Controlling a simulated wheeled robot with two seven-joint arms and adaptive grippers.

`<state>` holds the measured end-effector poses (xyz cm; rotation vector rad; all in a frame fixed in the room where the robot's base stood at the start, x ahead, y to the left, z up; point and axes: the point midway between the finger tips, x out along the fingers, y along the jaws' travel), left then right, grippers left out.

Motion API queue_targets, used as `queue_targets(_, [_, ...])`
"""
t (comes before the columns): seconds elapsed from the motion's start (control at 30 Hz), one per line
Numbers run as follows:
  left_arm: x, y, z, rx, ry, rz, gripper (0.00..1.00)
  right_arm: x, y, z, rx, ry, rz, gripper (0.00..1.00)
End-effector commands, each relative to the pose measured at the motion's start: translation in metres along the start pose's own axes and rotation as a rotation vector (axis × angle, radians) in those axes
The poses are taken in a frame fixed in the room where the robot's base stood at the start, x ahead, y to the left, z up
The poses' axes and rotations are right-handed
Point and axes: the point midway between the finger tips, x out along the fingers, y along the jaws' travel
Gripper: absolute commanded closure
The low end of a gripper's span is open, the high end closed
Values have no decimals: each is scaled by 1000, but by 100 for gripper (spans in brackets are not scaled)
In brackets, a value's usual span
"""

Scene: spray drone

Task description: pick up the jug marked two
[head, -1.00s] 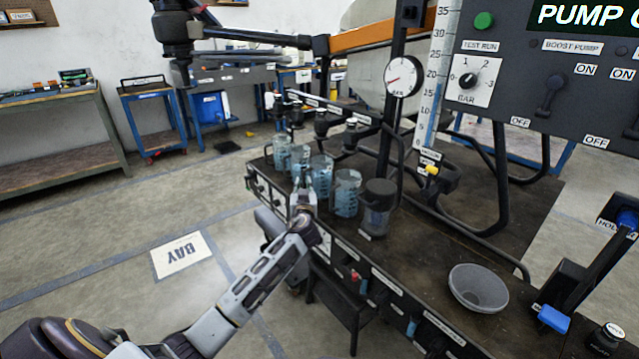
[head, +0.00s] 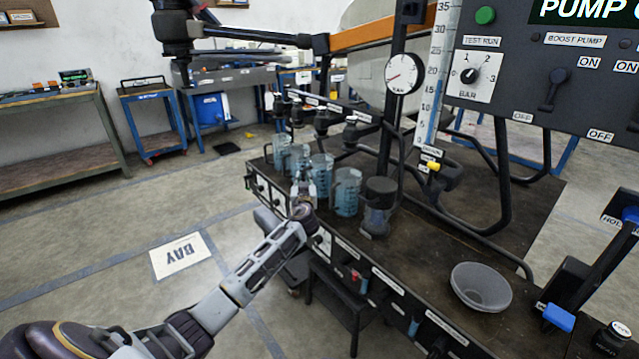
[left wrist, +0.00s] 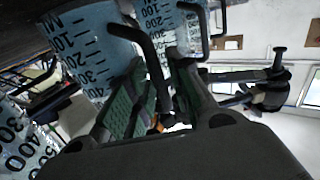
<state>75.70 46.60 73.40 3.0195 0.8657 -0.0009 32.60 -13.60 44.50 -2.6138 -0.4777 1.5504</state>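A row of clear blue-tinted measuring jugs with black handles stands along the bench's left part. In the head view they are the far jug (head: 281,150), the second (head: 299,158), the third (head: 322,174) and the near jug (head: 347,194). I cannot read any number mark on them. My left gripper (head: 303,188) is at the front side of the row, by the third jug and partly covering it. In the left wrist view its green-padded fingers (left wrist: 160,95) are apart, with a black handle (left wrist: 152,55) of a scaled jug (left wrist: 90,45) reaching toward the gap. My right gripper is out of view.
A dark-lidded jar (head: 378,208) stands right of the near jug. A grey bowl (head: 481,287) sits on the bench (head: 420,255) further right. Black nozzles (head: 321,122) hang behind the jugs, and a post with a gauge (head: 403,74) rises there. The bench is clear between jar and bowl.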

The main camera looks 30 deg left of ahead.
Motion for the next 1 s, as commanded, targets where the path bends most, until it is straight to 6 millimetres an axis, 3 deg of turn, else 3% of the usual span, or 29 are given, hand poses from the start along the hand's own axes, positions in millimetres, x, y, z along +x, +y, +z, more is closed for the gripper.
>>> queue_targets(0.6, [4, 0, 0, 0, 1, 1, 79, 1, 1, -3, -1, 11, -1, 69])
queue_targets(0.77, [4, 0, 0, 0, 1, 1, 99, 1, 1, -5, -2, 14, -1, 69])
queue_targets(1.0, [4, 0, 0, 0, 0, 1, 100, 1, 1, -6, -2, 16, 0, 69])
